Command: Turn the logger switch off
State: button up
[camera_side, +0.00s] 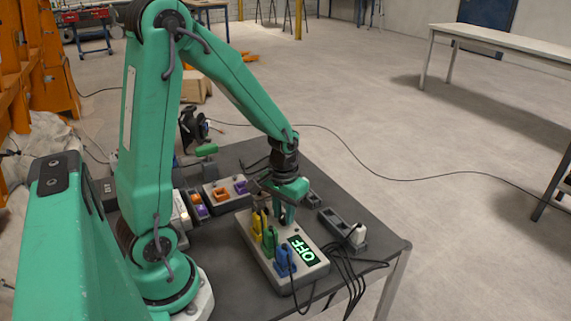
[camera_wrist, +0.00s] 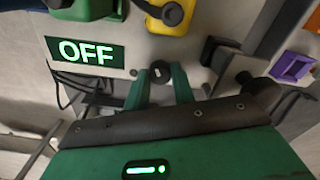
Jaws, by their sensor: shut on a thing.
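The logger (camera_side: 263,262) is a light grey box on the dark table with a lit display (camera_side: 303,251) reading OFF in green. The display also shows in the wrist view (camera_wrist: 86,53). The logger switch (camera_wrist: 160,71) is a small dark knob beside the display. My gripper (camera_side: 285,216) points down at the far part of the logger. In the wrist view its two green fingers (camera_wrist: 160,80) are on either side of the knob, shut on it. In the side view the fingers hide the switch.
Yellow (camera_side: 257,223), green (camera_side: 269,240) and blue (camera_side: 284,260) plugs stand in the logger, close to my gripper. A dark socket block (camera_side: 335,222) with a white plug (camera_side: 356,235) lies to the right. Black cables hang over the table's front edge. Purple and orange connectors sit behind.

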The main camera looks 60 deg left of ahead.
aim_at(284, 217)
dwell(0.4)
jog(key=o, duration=1)
jog(key=shift+r, duration=3.95)
jog(key=s+d+r+m+t, duration=0.4)
jog(key=s+d+r, duration=0.3)
jog(key=r, duration=0.4)
jog(key=shift+s+m+t, duration=0.3)
jog(key=shift+s+t, duration=0.4)
jog(key=shift+t, duration=0.1)
